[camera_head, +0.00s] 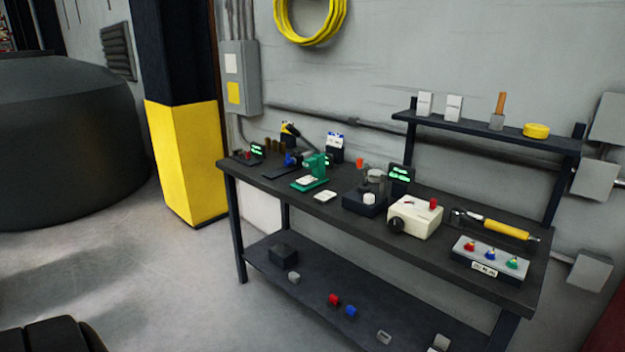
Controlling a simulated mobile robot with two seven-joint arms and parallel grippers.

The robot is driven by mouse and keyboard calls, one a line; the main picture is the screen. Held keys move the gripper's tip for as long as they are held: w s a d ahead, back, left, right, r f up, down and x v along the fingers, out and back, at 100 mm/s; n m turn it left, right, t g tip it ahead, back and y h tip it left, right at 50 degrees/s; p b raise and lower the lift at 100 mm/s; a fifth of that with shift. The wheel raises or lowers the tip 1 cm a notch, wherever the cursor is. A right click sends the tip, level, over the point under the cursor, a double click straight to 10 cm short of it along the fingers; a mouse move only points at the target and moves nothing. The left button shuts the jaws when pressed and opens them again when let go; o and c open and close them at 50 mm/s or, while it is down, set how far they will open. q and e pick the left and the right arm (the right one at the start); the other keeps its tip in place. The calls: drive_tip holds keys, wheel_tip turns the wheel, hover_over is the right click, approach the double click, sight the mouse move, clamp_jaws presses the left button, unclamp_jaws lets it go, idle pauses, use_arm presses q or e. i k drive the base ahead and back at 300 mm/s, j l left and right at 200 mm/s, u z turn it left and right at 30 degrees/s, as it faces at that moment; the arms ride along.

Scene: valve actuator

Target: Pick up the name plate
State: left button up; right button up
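I cannot tell for sure which thing is the name plate. A small pale flat piece (325,196) lies on the workbench top, just right of a green fixture (311,178) that has another pale piece on its base. A small pale plate-like piece (384,337) with a darker middle lies on the lower shelf. A white label with dark marks (485,269) is on the front of a grey box with red, blue and green knobs (490,252). Neither of my grippers shows in the head view.
The dark workbench (440,258) stands against the wall. It also holds a cream box (415,217) and a yellow-handled tool (505,229). Red and blue pieces lie on the lower shelf (318,281). A yellow-and-black column (185,160) stands left. Floor (170,275) before the bench is clear.

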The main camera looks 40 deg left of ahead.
sight(306, 181)
drive_tip(key=i+j+u, duration=0.25)
drive_tip(key=i+j, duration=0.2)
drive_tip(key=j, duration=0.2)
drive_tip(key=i+j+u, duration=0.25)
drive_tip(key=i+j, duration=0.3)
drive_tip(key=i+j+u, duration=0.2)
drive_tip(key=i+j, duration=0.25)
drive_tip(key=i+j+u, duration=0.25)
drive_tip(key=i, duration=0.45)
